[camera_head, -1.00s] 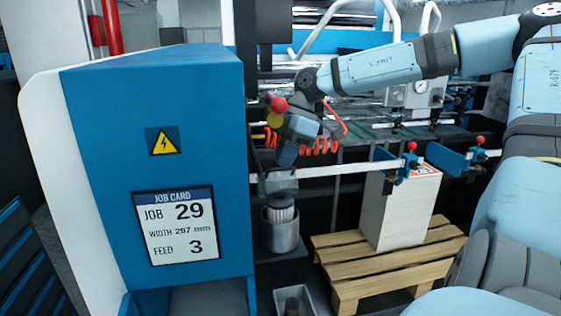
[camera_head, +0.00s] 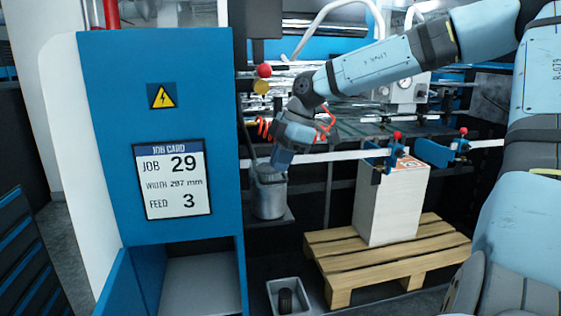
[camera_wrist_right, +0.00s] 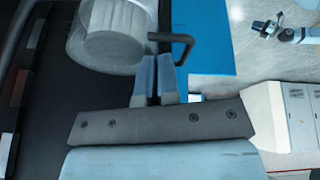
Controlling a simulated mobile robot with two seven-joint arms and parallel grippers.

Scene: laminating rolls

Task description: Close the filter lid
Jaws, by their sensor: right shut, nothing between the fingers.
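The filter housing (camera_head: 268,200) is a grey canister on a small dark shelf, right of the blue cabinet. Its grey lid (camera_head: 266,172) appears down on the canister's top; I cannot tell whether it is fully seated. No white filter shows above the rim. My right gripper (camera_head: 281,164) is shut and empty, pointing down at the lid's right side. In the right wrist view, the shut fingertips (camera_wrist_right: 156,56) are beside the grey round housing (camera_wrist_right: 112,42), close to a dark bent handle (camera_wrist_right: 184,42). Whether they touch it is unclear. My left gripper is not in view.
A blue cabinet (camera_head: 100,110) with a job card stands close on the left. A white rail with blue clamps (camera_head: 378,156) runs right of the housing. A pale block (camera_head: 388,205) stands on a wooden pallet (camera_head: 345,280). A tray (camera_head: 273,283) holds a dark cylinder.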

